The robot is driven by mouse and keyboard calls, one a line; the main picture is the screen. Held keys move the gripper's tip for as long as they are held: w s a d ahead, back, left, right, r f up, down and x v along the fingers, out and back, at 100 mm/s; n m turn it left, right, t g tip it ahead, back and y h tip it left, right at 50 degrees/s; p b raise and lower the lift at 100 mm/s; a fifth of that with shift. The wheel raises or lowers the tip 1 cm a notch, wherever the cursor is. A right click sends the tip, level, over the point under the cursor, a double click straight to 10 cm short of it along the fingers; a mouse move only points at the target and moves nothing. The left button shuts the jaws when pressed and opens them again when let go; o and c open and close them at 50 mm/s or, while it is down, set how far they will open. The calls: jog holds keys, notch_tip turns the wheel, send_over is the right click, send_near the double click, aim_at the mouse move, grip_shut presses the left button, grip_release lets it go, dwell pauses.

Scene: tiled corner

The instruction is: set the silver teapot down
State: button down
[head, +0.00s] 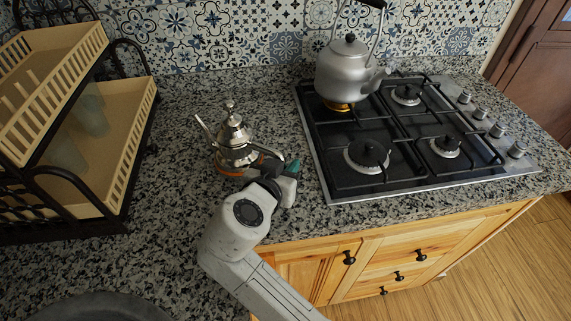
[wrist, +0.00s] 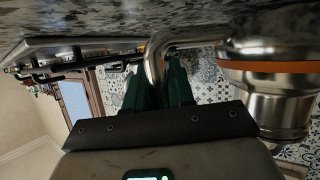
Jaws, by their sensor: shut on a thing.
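The silver teapot (head: 234,134) is upright over the granite counter, left of the stove, with an orange band near its base and its spout pointing left. In the wrist view, which looks upside down, the teapot (wrist: 270,103) is at the right with its base close to the counter. I cannot tell whether it touches. My gripper (head: 274,168) is at the teapot's right side. In the wrist view the green fingers of my gripper (wrist: 160,85) are shut on the curved metal handle (wrist: 155,58). The fingers partly hide the handle.
A stove (head: 395,135) stands to the right, with a larger kettle (head: 345,75) on its back left burner. A two-tier rack (head: 92,160) stands at the left. Bare granite (head: 165,200) lies left of and in front of the teapot. A tiled wall (head: 225,35) is behind.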

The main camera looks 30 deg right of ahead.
jog(key=c, duration=1)
grip_release()
jog(key=shift+f, duration=0.1)
jog(key=shift+o, duration=0.2)
jog(key=shift+p+v, duration=1.05)
jog(key=shift+v, duration=4)
